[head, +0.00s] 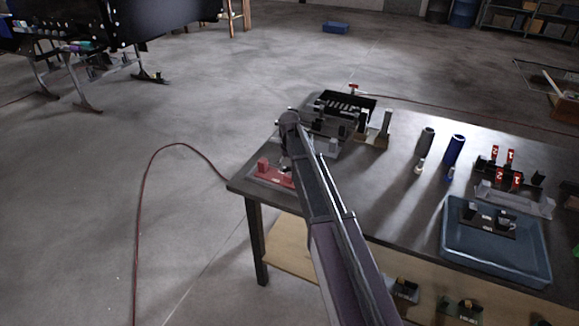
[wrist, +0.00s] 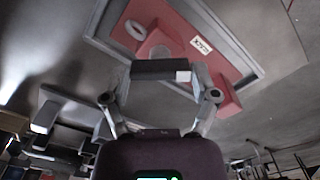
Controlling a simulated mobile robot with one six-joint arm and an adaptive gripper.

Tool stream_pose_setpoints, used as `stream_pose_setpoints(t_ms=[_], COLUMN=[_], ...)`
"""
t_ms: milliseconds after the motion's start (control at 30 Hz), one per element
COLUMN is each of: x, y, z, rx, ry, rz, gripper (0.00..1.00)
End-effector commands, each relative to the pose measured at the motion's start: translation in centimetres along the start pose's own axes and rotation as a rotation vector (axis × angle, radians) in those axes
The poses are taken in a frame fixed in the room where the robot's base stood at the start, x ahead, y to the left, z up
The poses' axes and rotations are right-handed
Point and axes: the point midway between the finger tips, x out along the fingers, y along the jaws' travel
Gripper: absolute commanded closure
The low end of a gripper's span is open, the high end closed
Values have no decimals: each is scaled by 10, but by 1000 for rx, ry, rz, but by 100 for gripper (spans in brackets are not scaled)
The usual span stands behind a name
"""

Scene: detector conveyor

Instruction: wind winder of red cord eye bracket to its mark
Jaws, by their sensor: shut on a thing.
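The red cord eye bracket (head: 268,171) sits on a grey plate at the near left corner of the dark table. In the wrist view its red base (wrist: 185,22) carries a small white label, a grey ring and red blocks. My gripper (head: 286,160) is over the bracket, pointing down, and is shut on the winder (wrist: 160,68), a dark piece with a white patch at one end. The fingers and my arm hide part of the bracket in the head view. I cannot make out the mark or how the winder is turned relative to it.
A black bin (head: 345,105) and upright blocks stand behind the bracket. To the right are a dark cylinder (head: 427,140), a blue cylinder (head: 454,150), red numbered tags (head: 495,153) and a blue tray (head: 455,245). A red cord loops over the floor at left.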

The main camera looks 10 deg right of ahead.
Motion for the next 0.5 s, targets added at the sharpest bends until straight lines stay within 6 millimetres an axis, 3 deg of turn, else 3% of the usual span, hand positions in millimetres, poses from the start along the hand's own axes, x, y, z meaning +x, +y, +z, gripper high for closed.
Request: stream_pose_setpoints(t_ms=[500], x=[0], y=[0], z=[0], rx=[154], ry=[1], rz=[-1], gripper=[71])
